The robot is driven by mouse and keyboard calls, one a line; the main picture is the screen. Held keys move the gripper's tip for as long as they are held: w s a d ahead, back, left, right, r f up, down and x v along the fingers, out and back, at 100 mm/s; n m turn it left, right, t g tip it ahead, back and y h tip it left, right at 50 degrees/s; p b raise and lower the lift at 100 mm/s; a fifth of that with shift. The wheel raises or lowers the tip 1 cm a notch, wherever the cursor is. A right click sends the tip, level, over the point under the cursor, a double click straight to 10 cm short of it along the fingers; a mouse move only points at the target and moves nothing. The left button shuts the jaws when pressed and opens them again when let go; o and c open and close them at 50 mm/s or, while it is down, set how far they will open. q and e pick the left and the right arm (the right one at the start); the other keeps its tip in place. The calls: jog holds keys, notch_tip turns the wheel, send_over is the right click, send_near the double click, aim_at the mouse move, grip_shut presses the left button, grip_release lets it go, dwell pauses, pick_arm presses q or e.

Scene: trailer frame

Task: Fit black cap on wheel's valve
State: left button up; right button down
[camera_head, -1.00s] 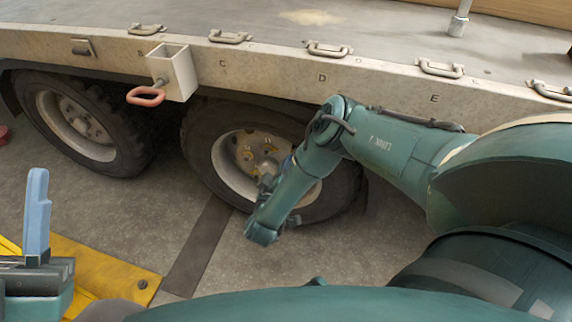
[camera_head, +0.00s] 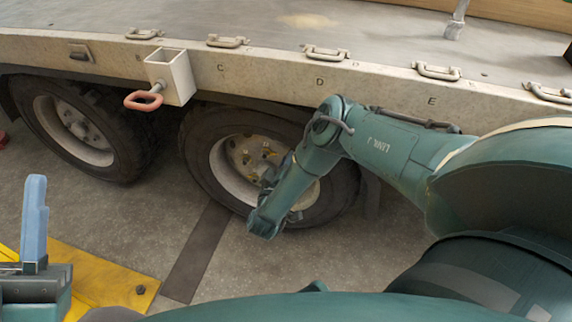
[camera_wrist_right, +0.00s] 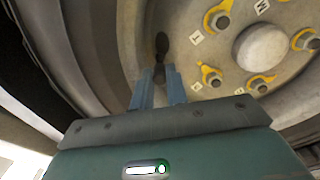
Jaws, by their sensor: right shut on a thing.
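The wheel (camera_head: 228,176) under the trailer has a pale rim, a dark tyre and yellow-marked nuts. Its rim also fills much of the wrist view (camera_wrist_right: 115,40). My right gripper (camera_wrist_right: 159,75) points at the rim, left of the hub, with its blue fingers close together. It is shut on a small dark thing (camera_wrist_right: 160,73), likely the black cap, mostly hidden between the fingers. A dark oval shows on the rim just beyond the fingertips; I cannot tell whether it is a hole or the valve. My left gripper (camera_head: 35,215) shows one blue finger at the lower left.
The trailer's side rail and bed (camera_head: 300,70) run above the wheels. A bracket with a red handle (camera_head: 145,97) sticks out between them. A second wheel (camera_head: 72,130) stands to the left. A yellow plate (camera_head: 100,278) lies on the floor.

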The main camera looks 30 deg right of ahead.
jog(key=shift+w+d, duration=0.15)
jog(key=c, duration=1.3)
grip_release()
jog(key=shift+o, duration=0.9)
